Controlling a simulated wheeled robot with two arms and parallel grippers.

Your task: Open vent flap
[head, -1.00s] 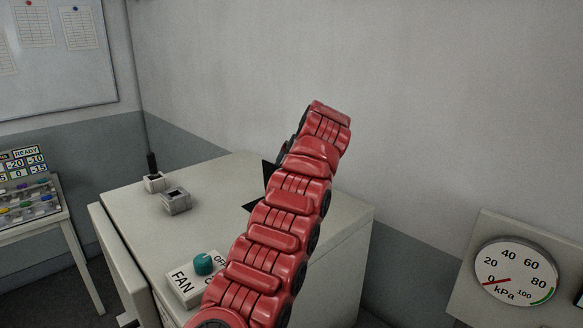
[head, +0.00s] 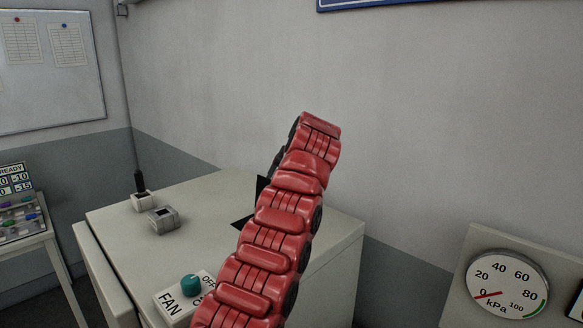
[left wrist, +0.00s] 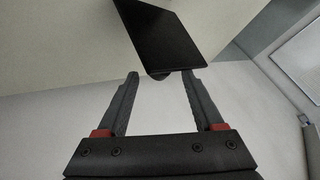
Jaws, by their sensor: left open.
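The vent flap looks like a black plate. In the head view it shows only as dark pieces (head: 243,222) beside my red arm on the pale cabinet top (head: 205,205); the arm hides the rest. In the left wrist view the flap (left wrist: 160,38) is a tilted black plate with a small rounded dark piece at its lower edge. My left gripper (left wrist: 160,77) is open, its fingertips on either side of that rounded piece. I cannot tell whether they touch it. The left gripper is hidden in the head view. My right gripper is not in view.
A FAN switch with a teal knob (head: 191,285) is at the cabinet's front. Two small grey sockets (head: 163,220) (head: 143,202) sit at the left, the farther with a black stalk. A kPa gauge (head: 507,283) is at right. A table (head: 25,243) with coloured parts stands at left.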

